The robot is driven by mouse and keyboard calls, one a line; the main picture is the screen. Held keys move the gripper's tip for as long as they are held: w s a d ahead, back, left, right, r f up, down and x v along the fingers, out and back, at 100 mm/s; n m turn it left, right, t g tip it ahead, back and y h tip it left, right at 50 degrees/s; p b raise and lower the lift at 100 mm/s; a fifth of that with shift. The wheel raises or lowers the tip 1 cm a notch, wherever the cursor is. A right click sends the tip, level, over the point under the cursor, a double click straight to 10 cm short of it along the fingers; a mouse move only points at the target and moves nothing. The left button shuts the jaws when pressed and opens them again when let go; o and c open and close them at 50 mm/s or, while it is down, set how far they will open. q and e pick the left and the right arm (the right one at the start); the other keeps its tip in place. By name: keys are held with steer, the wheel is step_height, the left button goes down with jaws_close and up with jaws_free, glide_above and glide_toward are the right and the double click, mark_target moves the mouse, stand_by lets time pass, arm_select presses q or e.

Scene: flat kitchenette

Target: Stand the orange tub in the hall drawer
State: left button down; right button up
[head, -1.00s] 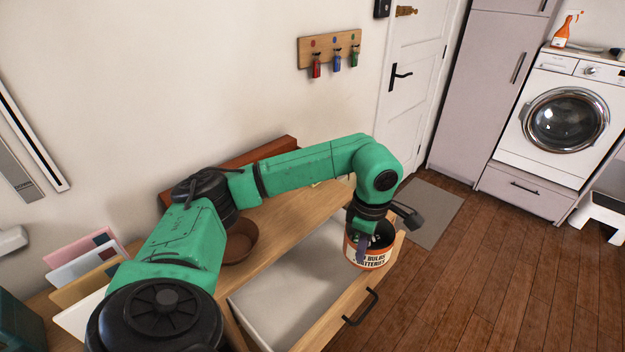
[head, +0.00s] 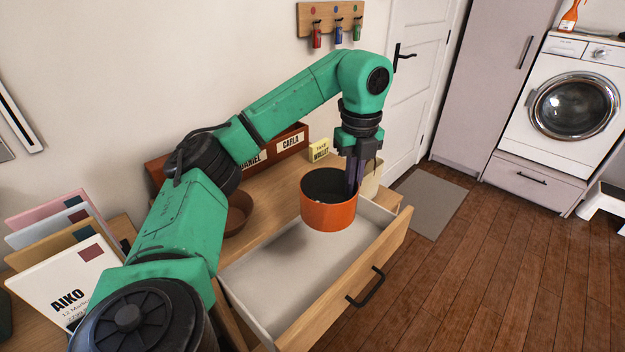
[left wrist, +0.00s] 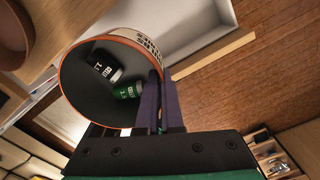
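The orange tub (head: 328,214) hangs upright above the open hall drawer (head: 262,290), and its shadow falls on the drawer's pale floor. My left gripper (head: 354,188) points down and is shut on the tub's right wall, one finger inside and one outside. In the left wrist view, the gripper (left wrist: 164,82) pinches the rim of the tub (left wrist: 70,75). A black item (left wrist: 103,66) and a green item (left wrist: 128,91) lie inside it. A white label with dark lettering shows on its far side there. My right gripper is not in view.
The drawer's wooden front (head: 345,290) has a black handle (head: 365,287). The visible drawer floor is clear. On the cabinet top are a brown bowl (head: 240,212), a wooden name box (head: 290,145), a yellow note (head: 319,150) and a pale container (head: 371,182). Upright folders (head: 70,275) stand left.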

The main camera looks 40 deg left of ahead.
mark_target(328, 199)
arm_select(q)
steer(key=shift+n, duration=0.4)
step_height(328, 199, down, 4)
steer(key=b, duration=0.2)
steer(key=shift+s+f+b, duration=0.1)
steer(key=shift+b, duration=0.25)
step_height(328, 199, down, 16)
steer(key=shift+a+r, duration=0.1)
steer(key=shift+r, duration=0.1)
steer(key=shift+f, duration=0.15)
steer(key=c, duration=1.1)
jaws_free()
step_height(328, 199, up, 12)
steer(key=shift+r, duration=0.2)
